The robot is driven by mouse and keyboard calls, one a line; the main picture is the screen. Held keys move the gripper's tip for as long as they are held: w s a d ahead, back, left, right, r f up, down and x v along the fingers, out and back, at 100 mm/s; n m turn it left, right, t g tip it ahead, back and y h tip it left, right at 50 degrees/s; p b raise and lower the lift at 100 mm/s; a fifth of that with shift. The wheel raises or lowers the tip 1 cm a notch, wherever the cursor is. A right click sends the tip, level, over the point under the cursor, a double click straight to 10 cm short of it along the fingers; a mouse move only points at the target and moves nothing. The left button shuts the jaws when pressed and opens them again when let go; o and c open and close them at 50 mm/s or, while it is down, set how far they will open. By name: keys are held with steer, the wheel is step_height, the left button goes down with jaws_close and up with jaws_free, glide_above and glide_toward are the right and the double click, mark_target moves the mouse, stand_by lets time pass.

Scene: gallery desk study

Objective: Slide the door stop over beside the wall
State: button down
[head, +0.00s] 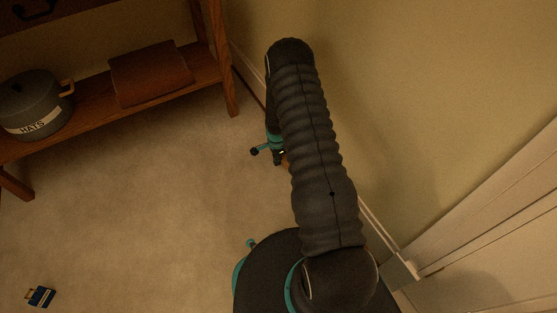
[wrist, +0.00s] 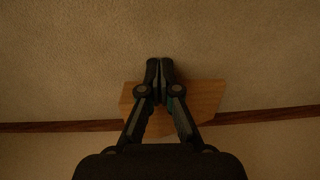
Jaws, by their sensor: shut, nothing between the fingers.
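The door stop (wrist: 207,98) is a light wooden block in the wrist view, directly behind my gripper's fingers. Its middle is hidden by them. In the head view only a small orange-brown bit of it (head: 286,162) shows beside my arm. My gripper (wrist: 160,65) is shut with its fingertips together and nothing between them. Its fingers overlap the block in the picture; I cannot tell whether they touch it. In the head view my gripper (head: 279,159) is low over the carpet, partly hidden by my arm. The wall (head: 415,120) rises to the right.
A wooden shelf unit (head: 232,95) stands at upper left, holding a grey pot labelled HATS (head: 35,100) and a brown folded item (head: 150,72). A small blue box (head: 40,296) lies at lower left. A brown strip (wrist: 55,126) crosses the wrist view. The carpet between is clear.

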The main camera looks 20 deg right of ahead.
steer(key=a, duration=0.3)
steer(key=shift+s+a, duration=0.1)
step_height(320, 180, up, 10)
steer(key=p, duration=0.1)
steer(key=shift+a, duration=0.1)
steer(key=s+n+g, duration=0.2)
steer(key=s+n, duration=0.3)
step_height(320, 180, up, 28)
steer(key=n+p, duration=0.3)
steer(key=n, duration=0.6)
glide_above(270, 167)
steer(key=s+a, duration=0.4)
steer(key=s, duration=1.2)
steer(key=s+a+r+n+t+p, duration=0.1)
steer(key=s+r+t, duration=0.1)
steer(key=s+r, duration=0.3)
steer(key=s+a+r+n+t+p, duration=0.1)
steer(key=s+r+t+p, duration=0.1)
steer(key=r, duration=1.1)
steer(key=s+a+r+n+t+p, duration=0.1)
steer(key=s+r+t+p, duration=0.1)
steer(key=s+r, duration=0.5)
step_height(270, 167, up, 2)
steer(key=shift+s+a+r+t, duration=0.1)
steer(key=shift+s+a+t, duration=0.2)
steer(key=shift+t, duration=0.5)
